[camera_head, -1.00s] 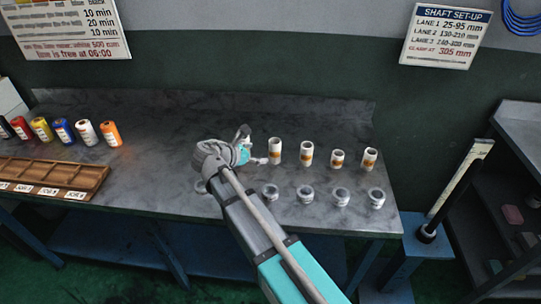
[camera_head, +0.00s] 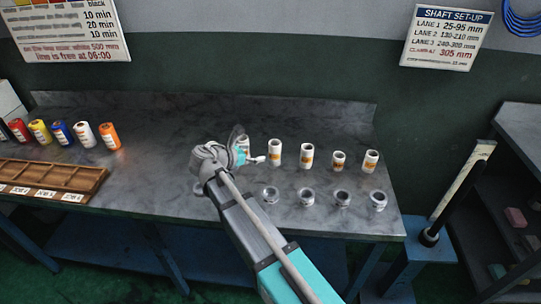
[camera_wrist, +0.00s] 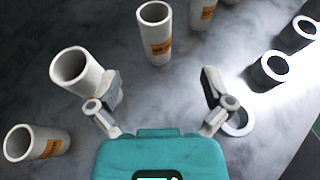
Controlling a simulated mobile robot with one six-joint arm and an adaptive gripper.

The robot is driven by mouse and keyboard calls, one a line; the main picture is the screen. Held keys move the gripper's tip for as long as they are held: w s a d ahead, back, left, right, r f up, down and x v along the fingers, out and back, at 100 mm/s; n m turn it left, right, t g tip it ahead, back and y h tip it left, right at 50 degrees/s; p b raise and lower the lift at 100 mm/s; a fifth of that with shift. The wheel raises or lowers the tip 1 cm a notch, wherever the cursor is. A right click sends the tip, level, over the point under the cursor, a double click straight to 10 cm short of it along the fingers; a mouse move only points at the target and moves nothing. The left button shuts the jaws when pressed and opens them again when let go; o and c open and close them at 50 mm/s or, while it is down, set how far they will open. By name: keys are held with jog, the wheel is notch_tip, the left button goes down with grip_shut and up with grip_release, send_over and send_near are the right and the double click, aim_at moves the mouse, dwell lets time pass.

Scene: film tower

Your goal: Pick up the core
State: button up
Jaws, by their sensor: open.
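White tubular cores with orange labels stand in a row on the grey bench: one (camera_head: 275,153) just right of my gripper, then a second (camera_head: 307,155), a shorter one (camera_head: 339,161) and one at the right end (camera_head: 371,161). My gripper (camera_wrist: 161,88) is open, with nothing between its fingers. In the wrist view a core (camera_wrist: 78,72) is close beside the left finger, on its outer side; I cannot tell whether they touch. Another core (camera_wrist: 155,38) stands ahead of the gap between the fingers. A third core (camera_wrist: 38,145) is at the lower left.
Grey rings (camera_head: 306,197) lie along the bench front; one (camera_wrist: 238,123) is near the right finger. Coloured spools (camera_head: 61,132) and a wooden tray (camera_head: 85,177) are at left. A black rod (camera_head: 450,205) stands on a blue stand at right. The back of the bench is clear.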

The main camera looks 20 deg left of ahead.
aim_at(270, 150)
jog(key=shift+b+x, duration=0.8)
jog(key=shift+x, duration=1.9)
jog(key=shift+a+b+x, duration=0.15)
jog(key=shift+b+x, duration=0.35)
jog(key=shift+x, duration=0.5)
jog(key=shift+a+b+x, duration=0.1)
jog(key=shift+b+x, duration=0.35)
jog(key=shift+x, duration=1.3)
jog(key=c, duration=1.2)
jog(key=shift+r, duration=0.15)
jog(key=shift+c, duration=0.2)
